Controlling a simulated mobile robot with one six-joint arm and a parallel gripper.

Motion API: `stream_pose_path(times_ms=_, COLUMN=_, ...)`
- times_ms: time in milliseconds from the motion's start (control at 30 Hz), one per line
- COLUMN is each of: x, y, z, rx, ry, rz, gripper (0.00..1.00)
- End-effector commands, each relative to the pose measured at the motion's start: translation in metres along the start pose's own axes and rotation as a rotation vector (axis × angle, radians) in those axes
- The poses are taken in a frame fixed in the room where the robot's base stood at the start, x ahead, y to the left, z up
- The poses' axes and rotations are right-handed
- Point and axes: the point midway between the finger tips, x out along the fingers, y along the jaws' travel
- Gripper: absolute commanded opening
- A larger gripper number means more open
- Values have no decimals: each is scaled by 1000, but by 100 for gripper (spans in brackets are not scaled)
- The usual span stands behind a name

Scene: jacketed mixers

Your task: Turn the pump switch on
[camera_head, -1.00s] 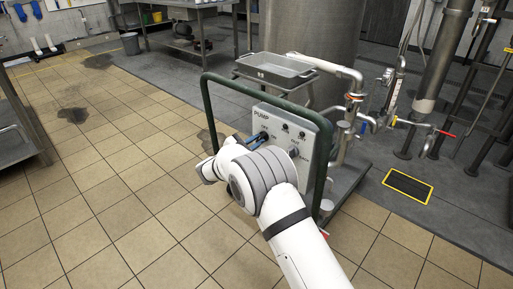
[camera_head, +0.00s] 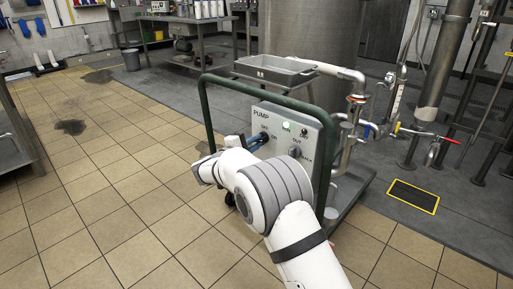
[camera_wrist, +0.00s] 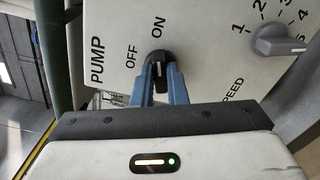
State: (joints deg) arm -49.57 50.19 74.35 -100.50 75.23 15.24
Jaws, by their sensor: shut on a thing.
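The pump switch (camera_wrist: 159,62) is a black rotary knob on the grey pump panel (camera_head: 292,118). In the wrist view, the knob lies in line with the ON label, and the OFF label is to the left of that line. My gripper (camera_wrist: 160,80) is shut on the knob, with one blue finger on each side of it. In the head view, my gripper (camera_head: 258,141) is at the panel's left part, and my wrist hides some of the panel's lower area.
A grey speed knob (camera_wrist: 277,40) is to the right of the switch in the wrist view. A dark green tube frame (camera_head: 268,92) surrounds the panel. A metal tray (camera_head: 275,68) and pipes with valves stand behind.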

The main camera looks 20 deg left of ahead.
Motion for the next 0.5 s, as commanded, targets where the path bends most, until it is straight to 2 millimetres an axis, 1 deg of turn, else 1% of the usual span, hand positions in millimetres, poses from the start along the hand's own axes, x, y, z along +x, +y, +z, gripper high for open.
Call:
stream_pose_path(times_ms=33, x=0, y=-4, z=0, rx=6, ry=-3, rz=-5, gripper=0)
stream_pose_path(times_ms=500, x=0, y=-3, z=1, rx=26, ry=-3, rz=-5, gripper=0)
